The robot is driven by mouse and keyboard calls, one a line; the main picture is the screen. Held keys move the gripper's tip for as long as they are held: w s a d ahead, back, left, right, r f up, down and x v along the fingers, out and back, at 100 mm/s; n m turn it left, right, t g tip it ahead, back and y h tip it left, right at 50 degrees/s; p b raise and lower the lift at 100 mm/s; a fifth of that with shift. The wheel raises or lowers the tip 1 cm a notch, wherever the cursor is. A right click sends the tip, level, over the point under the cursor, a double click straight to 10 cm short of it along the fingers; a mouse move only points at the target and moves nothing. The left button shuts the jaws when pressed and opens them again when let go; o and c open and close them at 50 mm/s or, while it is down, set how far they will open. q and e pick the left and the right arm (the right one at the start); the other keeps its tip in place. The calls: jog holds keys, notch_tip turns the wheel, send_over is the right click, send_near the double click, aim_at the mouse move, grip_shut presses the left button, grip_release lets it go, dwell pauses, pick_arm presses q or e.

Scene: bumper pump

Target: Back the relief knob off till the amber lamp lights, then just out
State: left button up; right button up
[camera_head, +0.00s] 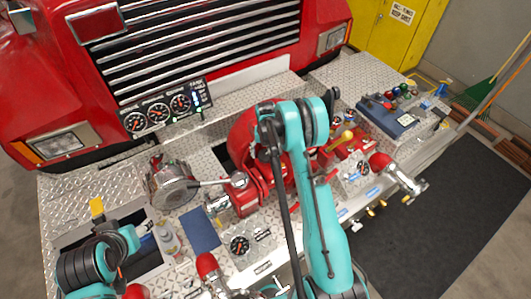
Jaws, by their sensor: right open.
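The relief knob cannot be told for certain among the fittings on the bumper panel. A yellow ball knob (347,134) sits on a lever right of my right arm, by the red pump body (243,138). A control box (405,119) with small coloured knobs or lamps stands at the upper right. No lit amber lamp can be made out. My right arm (322,235) rises from the bottom and bends over the pump, hiding its middle. My right gripper is open; its fingertips are hard to make out. My left arm (85,272) is at the lower left, its fingers unclear.
A gauge panel (160,112) stands below the truck grille (190,45). A steel cap with a lever (172,185), a blue pad (200,229), a spray bottle (168,238) and a lower gauge (239,244) lie around. Red-capped fittings (381,161) project at the front. A dark mat (430,215) covers the floor.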

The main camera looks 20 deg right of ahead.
jog(key=shift+c, duration=0.2)
jog(key=c, duration=1.1)
jog(key=n+b, duration=0.1)
jog(key=b, duration=0.1)
jog(key=n+b, duration=0.1)
jog(key=b, duration=0.2)
jog(key=shift+f+n+b, duration=0.3)
jog(key=shift+n, duration=0.1)
jog(key=shift+r+n+b, duration=0.2)
jog(key=shift+n+b, duration=0.1)
jog(key=shift+r, duration=0.1)
jog(key=o, duration=1.1)
jog(key=shift+o, duration=0.2)
